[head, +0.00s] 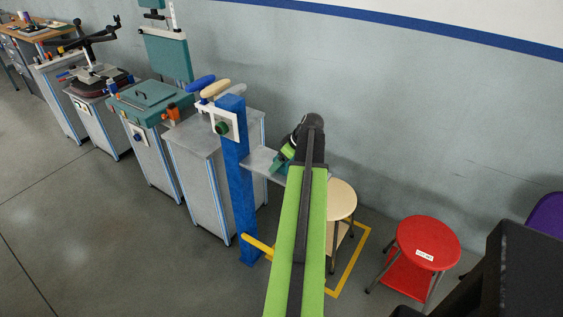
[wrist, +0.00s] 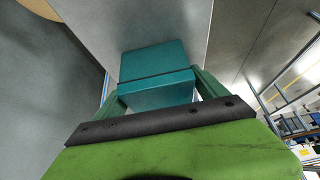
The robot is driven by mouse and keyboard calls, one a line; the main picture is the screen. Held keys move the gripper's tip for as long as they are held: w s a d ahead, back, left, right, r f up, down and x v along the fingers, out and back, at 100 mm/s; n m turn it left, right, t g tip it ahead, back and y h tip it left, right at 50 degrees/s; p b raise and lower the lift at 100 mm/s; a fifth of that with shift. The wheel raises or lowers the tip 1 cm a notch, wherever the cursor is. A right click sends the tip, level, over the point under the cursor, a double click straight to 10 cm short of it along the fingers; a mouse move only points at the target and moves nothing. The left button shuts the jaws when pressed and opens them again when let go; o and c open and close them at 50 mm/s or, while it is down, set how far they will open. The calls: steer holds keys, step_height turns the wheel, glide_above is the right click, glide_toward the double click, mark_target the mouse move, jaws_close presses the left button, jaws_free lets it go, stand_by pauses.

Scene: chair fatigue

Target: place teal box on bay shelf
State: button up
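The teal box (wrist: 155,72) sits between the two green fingers of my gripper (wrist: 157,92) in the wrist view. The fingers lie close along both its sides and appear shut on it. In the head view my gripper (head: 283,158) is at the small grey bay shelf (head: 258,161), beside the blue post. The teal box (head: 278,165) shows there only as a small patch, partly hidden by my arm. A grey flat surface, likely the shelf (wrist: 108,22), lies behind the box in the wrist view. Whether the box touches it, I cannot tell.
The blue post (head: 238,190) carries a green button and a yellow lever (head: 257,245). A grey cabinet (head: 212,160) with padded armrests stands left. A wooden stool (head: 341,197) and a red stool (head: 428,240) stand right. The floor at front left is clear.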

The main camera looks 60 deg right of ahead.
steer(key=shift+o, duration=0.4)
steer(key=shift+r, duration=0.2)
steer(key=p+v, duration=1)
steer(key=v, duration=0.2)
steer(key=shift+p, duration=0.35)
